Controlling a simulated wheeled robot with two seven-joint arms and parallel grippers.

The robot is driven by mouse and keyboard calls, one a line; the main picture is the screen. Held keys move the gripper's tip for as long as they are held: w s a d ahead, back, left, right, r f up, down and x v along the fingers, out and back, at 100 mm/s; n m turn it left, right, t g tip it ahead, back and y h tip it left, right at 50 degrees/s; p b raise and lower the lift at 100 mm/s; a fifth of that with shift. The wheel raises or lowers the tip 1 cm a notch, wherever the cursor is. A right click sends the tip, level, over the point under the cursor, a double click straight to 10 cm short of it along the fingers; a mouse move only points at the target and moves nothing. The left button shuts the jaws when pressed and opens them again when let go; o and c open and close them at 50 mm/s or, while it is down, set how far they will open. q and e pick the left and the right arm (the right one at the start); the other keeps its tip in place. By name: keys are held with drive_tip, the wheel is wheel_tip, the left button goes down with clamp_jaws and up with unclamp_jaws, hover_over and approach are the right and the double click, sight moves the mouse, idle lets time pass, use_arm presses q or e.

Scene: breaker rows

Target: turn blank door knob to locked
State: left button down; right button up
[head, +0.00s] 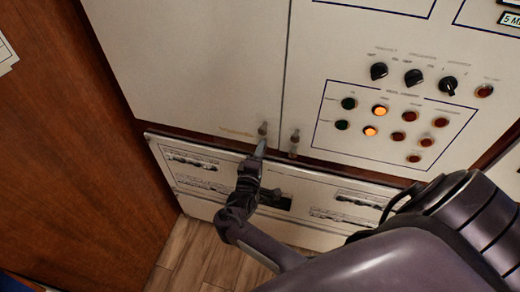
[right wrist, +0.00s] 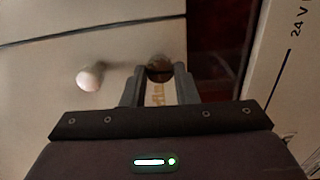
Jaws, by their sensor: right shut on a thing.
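The blank door (head: 195,60) is the plain cream panel at the upper left in the head view. Its small knob (head: 263,127) sits at the lower right corner. My right gripper (head: 260,147) reaches up to this knob from below. In the right wrist view, the two fingers of my right gripper (right wrist: 160,75) are on either side of the dark knob (right wrist: 159,66), shut on it. The fingers partly hide the knob, and I cannot read its turn angle. My left gripper is not in view.
A second knob (head: 294,138) is close by on the neighbouring control panel (head: 340,55); it also shows in the right wrist view (right wrist: 90,78). That panel carries black switches (head: 414,76) and lamps, two lit orange. A lower breaker panel (head: 290,190) lies below. A brown wooden surface (head: 70,150) is at left.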

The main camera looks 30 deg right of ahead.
drive_tip(key=shift+d+r, duration=0.1)
drive_tip(key=shift+d, duration=0.05)
idle(0.4)
drive_tip(key=o, duration=1)
